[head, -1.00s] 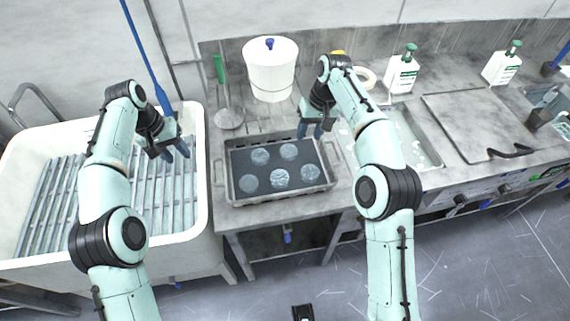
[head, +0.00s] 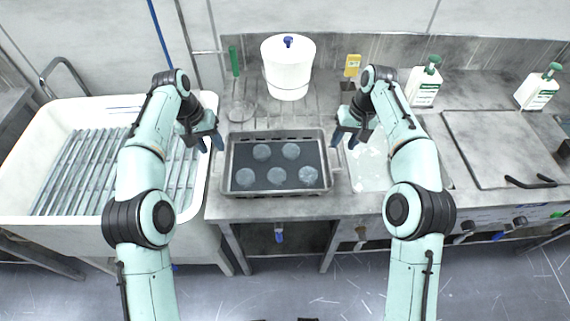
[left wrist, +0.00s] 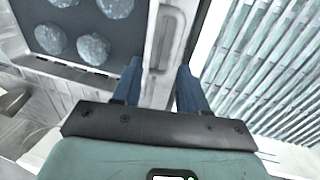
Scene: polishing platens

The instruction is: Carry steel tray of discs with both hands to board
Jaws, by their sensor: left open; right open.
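The steel tray (head: 228,180) sits on the steel counter with several grey discs (head: 276,175) on its dark bottom. My left gripper (head: 212,143) is open at the tray's left end. In the left wrist view its blue fingers (left wrist: 158,85) stand apart, with the tray's end handle (left wrist: 168,45) just ahead of and between them. My right gripper (head: 345,139) is open near the tray's right end, by the right handle (head: 335,158); whether it touches is not clear. The board is not clearly identifiable; a flat grey slab (head: 500,148) lies at the right of the counter.
A white sink (head: 30,215) with a slatted rack (head: 95,165) is left of the tray. A white lidded bucket (head: 288,70) stands behind it. A wet basin (head: 372,165) lies right of the tray, and white bottles (head: 424,88) stand at the back.

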